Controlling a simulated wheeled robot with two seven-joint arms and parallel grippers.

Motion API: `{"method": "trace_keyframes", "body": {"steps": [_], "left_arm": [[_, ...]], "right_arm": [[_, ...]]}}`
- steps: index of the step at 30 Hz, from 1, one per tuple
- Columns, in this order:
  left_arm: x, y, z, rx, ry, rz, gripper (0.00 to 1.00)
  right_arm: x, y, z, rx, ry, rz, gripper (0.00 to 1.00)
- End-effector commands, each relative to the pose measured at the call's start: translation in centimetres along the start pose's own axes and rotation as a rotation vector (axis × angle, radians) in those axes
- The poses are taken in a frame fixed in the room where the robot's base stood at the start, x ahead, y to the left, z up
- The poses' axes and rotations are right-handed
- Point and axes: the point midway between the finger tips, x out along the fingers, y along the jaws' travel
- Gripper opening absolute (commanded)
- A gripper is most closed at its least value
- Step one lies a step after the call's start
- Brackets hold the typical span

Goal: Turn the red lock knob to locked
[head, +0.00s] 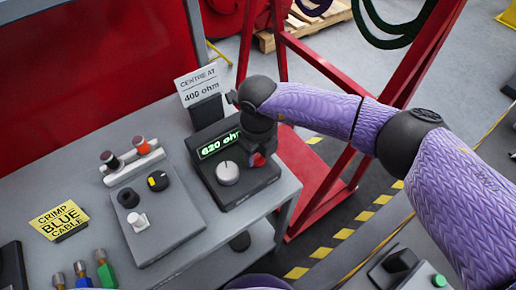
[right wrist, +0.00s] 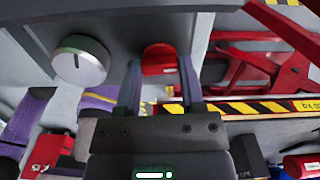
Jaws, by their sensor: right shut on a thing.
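The red lock knob (head: 257,160) sits on the right part of a dark box (head: 243,193), partly hidden by my right gripper in the head view. The right wrist view shows the knob (right wrist: 158,60) between my two fingertips. My right gripper (head: 260,147) reaches down from above and is shut on the knob. I cannot tell whether the knob stands at locked. A silver dial (head: 228,173) is left of it on the same box. The green display (head: 219,144) behind reads 620 ohm. My left gripper is not in view.
A sign (head: 197,85) behind the box reads "CENTRE AT 400 ohm". A grey panel (head: 165,223) with knobs and a yellow "CRIMP BLUE CABLE" sign (head: 60,216) stand to the left on the bench. A red frame (head: 318,195) rises beside the bench's right edge.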

Motion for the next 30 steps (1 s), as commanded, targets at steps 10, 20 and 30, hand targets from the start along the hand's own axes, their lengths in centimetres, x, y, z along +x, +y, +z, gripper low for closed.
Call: {"method": "trace_keyframes", "body": {"steps": [10,20,30], "left_arm": [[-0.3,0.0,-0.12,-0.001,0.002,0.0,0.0],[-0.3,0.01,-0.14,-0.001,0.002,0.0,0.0],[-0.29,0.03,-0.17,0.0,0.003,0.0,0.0]], "right_arm": [[-0.14,0.0,0.11,0.077,-0.005,0.0,0.0],[-0.14,-0.01,0.13,0.083,-0.005,0.0,0.0],[-0.08,-0.01,0.07,0.083,-0.003,0.0,0.85]]}}
